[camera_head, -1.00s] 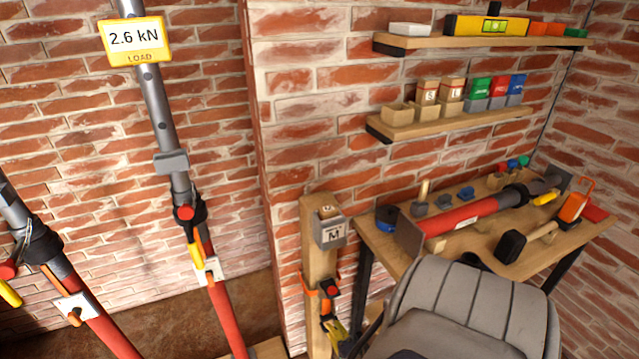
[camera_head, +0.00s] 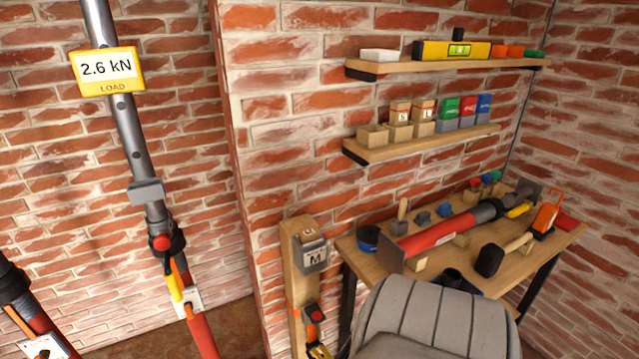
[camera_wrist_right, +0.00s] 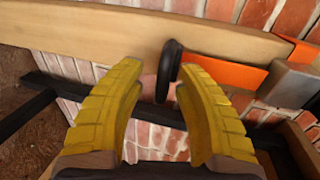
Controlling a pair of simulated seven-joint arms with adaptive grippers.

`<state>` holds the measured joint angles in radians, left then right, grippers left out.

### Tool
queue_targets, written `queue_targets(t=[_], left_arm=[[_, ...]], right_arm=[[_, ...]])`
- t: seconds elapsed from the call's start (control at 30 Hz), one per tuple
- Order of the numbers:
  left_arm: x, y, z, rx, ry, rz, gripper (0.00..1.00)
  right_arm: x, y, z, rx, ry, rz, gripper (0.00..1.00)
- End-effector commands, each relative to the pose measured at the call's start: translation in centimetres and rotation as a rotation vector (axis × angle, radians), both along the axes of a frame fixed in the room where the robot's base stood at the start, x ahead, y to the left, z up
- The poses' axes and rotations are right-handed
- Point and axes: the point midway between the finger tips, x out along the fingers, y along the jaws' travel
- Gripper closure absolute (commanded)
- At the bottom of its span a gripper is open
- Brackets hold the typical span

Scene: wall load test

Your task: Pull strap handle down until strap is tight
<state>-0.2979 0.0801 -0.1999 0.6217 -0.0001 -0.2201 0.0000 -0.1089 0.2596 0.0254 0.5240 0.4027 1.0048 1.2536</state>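An orange strap with a ratchet (camera_head: 314,314) is around a wooden post (camera_head: 299,262) low in the head view. In the right wrist view the orange strap (camera_wrist_right: 226,76) runs along the post (camera_wrist_right: 120,28) to a grey metal part (camera_wrist_right: 294,84). A black rounded handle (camera_wrist_right: 169,70) shows there between the yellow fingertips of my right gripper (camera_wrist_right: 160,70). That gripper is open, with a gap beside the handle on the left; contact on the right is unclear. Its yellow fingers (camera_head: 318,351) show at the head view's bottom edge, partly cut off. My left gripper is not in view.
A grey box marked M (camera_head: 311,251) sits on the post. A load display (camera_head: 107,70) reads 2.6 kN on a leaning prop (camera_head: 131,140) at left. A workbench (camera_head: 432,262) with tools stands right of the post, below two wall shelves (camera_head: 420,143) (camera_head: 520,64).

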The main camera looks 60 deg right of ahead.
Motion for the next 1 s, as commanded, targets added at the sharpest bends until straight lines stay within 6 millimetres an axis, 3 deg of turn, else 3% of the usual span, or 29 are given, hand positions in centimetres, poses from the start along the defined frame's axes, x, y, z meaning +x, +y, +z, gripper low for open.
queue_targets(t=[0.4, 1.0], left_arm=[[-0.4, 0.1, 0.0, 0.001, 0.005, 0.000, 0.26], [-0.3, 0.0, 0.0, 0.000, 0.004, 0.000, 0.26]], right_arm=[[-1.3, 0.8, 0.3, 0.001, -0.002, 0.000, 0.66], [-8.1, 5.5, 2.2, 0.001, -0.001, 0.000, 0.66]])
